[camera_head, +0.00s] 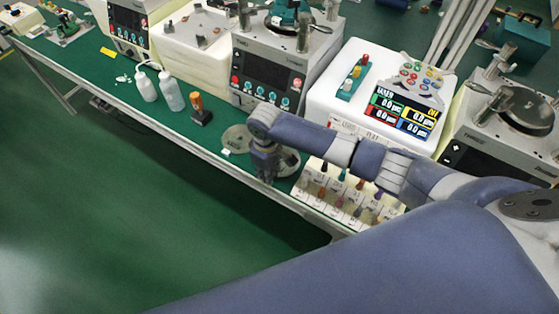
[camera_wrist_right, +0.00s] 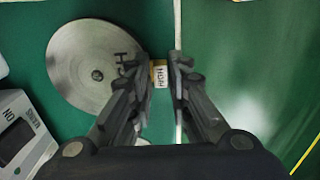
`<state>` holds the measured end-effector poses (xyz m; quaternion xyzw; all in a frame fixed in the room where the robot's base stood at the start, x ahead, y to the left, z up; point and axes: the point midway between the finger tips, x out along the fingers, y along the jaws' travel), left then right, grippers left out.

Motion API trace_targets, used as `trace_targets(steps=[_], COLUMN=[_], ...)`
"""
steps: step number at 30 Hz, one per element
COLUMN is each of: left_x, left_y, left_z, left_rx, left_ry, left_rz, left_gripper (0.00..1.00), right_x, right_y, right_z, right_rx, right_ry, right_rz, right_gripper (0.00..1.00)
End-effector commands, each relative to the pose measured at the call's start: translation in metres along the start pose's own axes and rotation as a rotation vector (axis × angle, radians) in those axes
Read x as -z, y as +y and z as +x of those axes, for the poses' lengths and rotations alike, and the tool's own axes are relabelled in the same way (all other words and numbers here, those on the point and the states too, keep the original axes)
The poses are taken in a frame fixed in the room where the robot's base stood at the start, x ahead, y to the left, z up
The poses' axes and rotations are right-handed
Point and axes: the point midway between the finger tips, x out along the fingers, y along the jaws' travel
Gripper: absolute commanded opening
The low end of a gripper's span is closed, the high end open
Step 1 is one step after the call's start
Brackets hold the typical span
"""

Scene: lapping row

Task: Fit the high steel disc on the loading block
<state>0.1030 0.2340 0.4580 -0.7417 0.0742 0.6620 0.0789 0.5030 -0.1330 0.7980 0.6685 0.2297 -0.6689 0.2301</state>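A large flat steel disc (camera_wrist_right: 90,65) with a small dark centre and a letter H lies on the green bench in the right wrist view. A small tag reading HIGH (camera_wrist_right: 160,76) lies at its right side. I cannot tell which item is the loading block. My left gripper is not seen.
White bottles (camera_head: 172,92) and an orange-topped piece (camera_head: 197,103) stand left on the bench. A lapping machine (camera_head: 265,80) and a display unit (camera_head: 400,110) stand behind. A rack of coloured-handled tools (camera_head: 340,205) is right of the gripper. The bench edge (camera_wrist_right: 178,25) is close.

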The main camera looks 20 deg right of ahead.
Motion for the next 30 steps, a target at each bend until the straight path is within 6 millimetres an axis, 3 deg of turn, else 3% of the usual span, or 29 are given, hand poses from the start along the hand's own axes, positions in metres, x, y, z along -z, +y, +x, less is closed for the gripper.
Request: trace_targets(steps=[2, 5, 10, 19, 29, 30], left_x=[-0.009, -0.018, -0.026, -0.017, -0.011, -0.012], left_y=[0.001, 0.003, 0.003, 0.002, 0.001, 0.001], left_z=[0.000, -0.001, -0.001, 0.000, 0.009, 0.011], left_rx=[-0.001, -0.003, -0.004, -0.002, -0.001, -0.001], left_ry=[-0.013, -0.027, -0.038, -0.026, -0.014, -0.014], left_rz=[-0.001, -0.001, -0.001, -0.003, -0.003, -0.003], left_gripper=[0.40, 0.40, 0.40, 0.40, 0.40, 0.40], right_x=[0.000, 0.000, 0.001, 0.001, 0.002, 0.003], right_y=[0.000, 0.000, 0.000, 0.000, 0.000, -0.013], right_z=[0.000, 0.000, -0.001, -0.004, -0.038, -0.035], right_rx=[0.000, 0.000, -0.001, -0.001, -0.001, 0.004], right_ry=[0.000, 0.000, 0.002, 0.003, 0.006, 0.003], right_rz=[-0.001, -0.001, -0.001, -0.001, -0.002, -0.006], right_gripper=[0.17, 0.00, 0.00, 0.00, 0.00, 0.00])
